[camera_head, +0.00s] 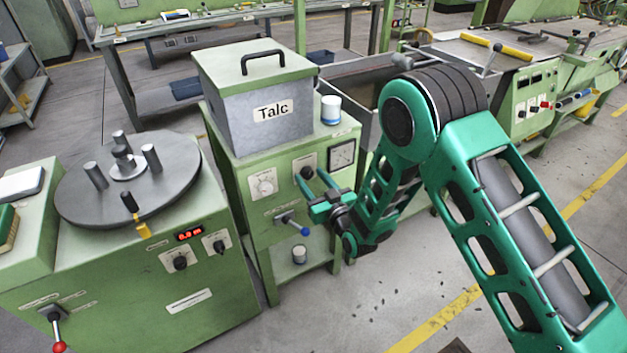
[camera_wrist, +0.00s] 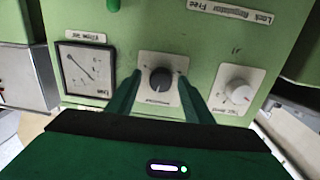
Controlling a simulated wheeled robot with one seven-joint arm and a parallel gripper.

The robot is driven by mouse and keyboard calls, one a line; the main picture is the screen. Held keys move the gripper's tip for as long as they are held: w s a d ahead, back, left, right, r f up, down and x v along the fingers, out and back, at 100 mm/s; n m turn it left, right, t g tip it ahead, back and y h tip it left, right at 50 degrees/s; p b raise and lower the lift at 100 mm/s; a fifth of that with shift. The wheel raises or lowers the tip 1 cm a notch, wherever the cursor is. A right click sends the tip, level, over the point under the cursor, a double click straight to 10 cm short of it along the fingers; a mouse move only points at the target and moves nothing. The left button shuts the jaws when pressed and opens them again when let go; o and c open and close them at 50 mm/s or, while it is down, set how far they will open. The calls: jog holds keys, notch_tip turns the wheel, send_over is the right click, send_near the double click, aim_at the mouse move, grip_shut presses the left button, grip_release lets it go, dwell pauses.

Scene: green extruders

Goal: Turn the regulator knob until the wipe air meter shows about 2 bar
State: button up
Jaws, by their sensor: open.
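The regulator knob (camera_wrist: 159,79) is a dark round knob on a white plate, in the middle of the wrist view. My gripper (camera_wrist: 159,76) is open. Its two green fingers stand to either side of the knob in that view; whether they touch it I cannot tell. The wipe air meter (camera_wrist: 86,72) is a square white dial left of the knob, seen upside down; its needle shows but its figures are too small to read. In the head view, the meter (camera_head: 342,154) is right of the knob (camera_head: 307,172), with my gripper (camera_head: 312,187) in front of the panel.
A white dial knob (camera_wrist: 238,93) is on the knob's other side. A blue-tipped lever (camera_head: 300,229) sticks out below on the panel. A grey Talc box (camera_head: 228,105) and a white-blue cup (camera_head: 331,110) stand on the cabinet. A turntable machine (camera_head: 75,200) stands at left.

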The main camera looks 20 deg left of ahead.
jog(key=v, duration=1)
jog(key=shift+s+d, duration=0.15)
jog(key=shift+d, duration=0.2)
